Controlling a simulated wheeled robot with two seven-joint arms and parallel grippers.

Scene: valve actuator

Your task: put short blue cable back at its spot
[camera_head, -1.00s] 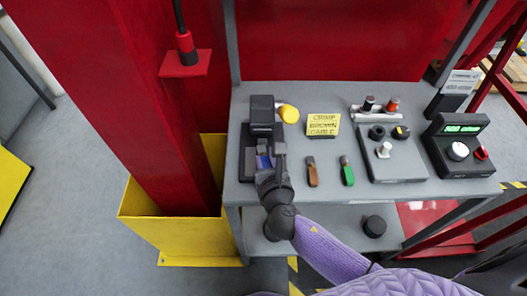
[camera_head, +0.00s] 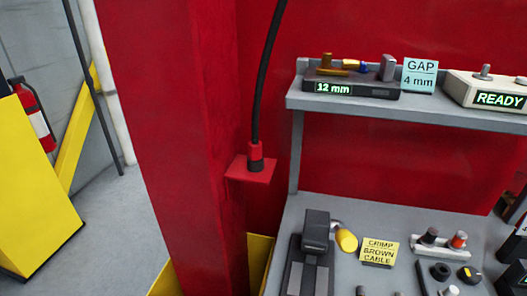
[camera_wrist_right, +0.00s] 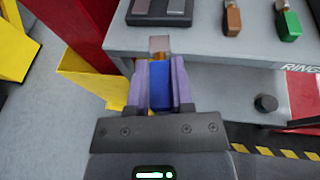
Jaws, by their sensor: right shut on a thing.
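The short blue cable (camera_wrist_right: 159,85) is in my right gripper (camera_wrist_right: 160,90) in the right wrist view. The fingers are shut on its blue body, and its clear tip with an orange-brown part points away past the fingertips. The gripper is in front of the grey workbench's (camera_wrist_right: 200,60) edge, with the cable's tip overlapping the edge in this view. The brown cable (camera_wrist_right: 232,18) and green cable (camera_wrist_right: 287,22) lie on the bench top. My left gripper is in no view, and the head view shows neither gripper.
A black press with a yellow-knobbed lever (camera_head: 346,240) stands on the bench beside a "CRIMP BROWN CABLE" sign (camera_head: 379,252). A red pillar (camera_head: 190,130) stands left. A shelf (camera_head: 400,112) holds a 12 mm display (camera_head: 352,88) and a "GAP 4 mm" sign (camera_head: 419,76).

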